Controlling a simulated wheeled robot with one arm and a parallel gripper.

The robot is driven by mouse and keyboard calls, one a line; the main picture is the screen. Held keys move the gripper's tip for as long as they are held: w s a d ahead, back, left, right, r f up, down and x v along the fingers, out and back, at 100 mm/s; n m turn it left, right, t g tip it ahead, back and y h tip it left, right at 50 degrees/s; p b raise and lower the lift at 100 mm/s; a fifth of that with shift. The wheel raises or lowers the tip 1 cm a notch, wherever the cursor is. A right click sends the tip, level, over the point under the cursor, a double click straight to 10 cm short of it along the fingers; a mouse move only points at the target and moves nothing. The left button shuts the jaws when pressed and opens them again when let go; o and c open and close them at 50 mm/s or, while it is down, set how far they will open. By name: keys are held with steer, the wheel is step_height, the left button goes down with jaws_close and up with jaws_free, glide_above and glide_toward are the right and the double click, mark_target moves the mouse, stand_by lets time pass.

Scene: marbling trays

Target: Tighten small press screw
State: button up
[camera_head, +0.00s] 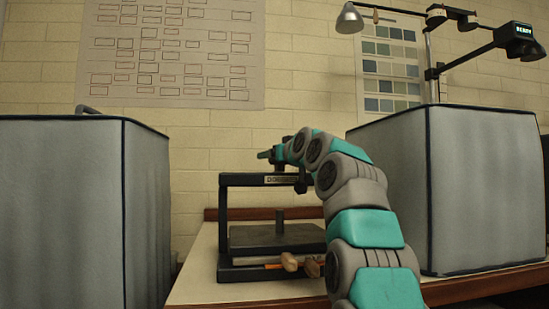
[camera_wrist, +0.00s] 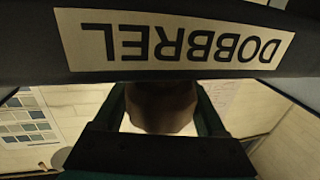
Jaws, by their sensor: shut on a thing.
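The small press (camera_head: 223,215) stands on the table as a dark frame with a flat plate (camera_head: 262,240) and a short grey spindle (camera_head: 280,214) above the plate. Its top bar, labelled DOBBREL, fills the upper wrist view (camera_wrist: 30,60) upside down. My gripper (camera_head: 272,155) is at the top of the press, just above this bar. In the wrist view, its fingers are shut on a brown rounded knob (camera_wrist: 164,110), seemingly the screw's handle. My arm and the gripper hide most of the screw top in the head view.
Wooden-knobbed tools (camera_head: 289,262) lie at the press's front foot. A large grey covered box (camera_head: 485,190) stands right of the press, another (camera_head: 60,210) at the left. A lamp stand with a READY display (camera_head: 524,30) rises behind. The table (camera_head: 200,275) is bare left of the press.

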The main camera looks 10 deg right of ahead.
mark_target(282, 164)
steer(key=shift+d+m+h, duration=0.2)
steer(key=shift+m+h, duration=0.7)
steer(key=shift+h, duration=0.5)
steer(key=o, duration=1.3)
steer(key=shift+s, duration=0.1)
steer(key=shift+s+d, duration=0.15)
steer(key=shift+s, duration=2.35)
steer(key=shift+s+d, duration=0.1)
steer(key=shift+s, duration=1.15)
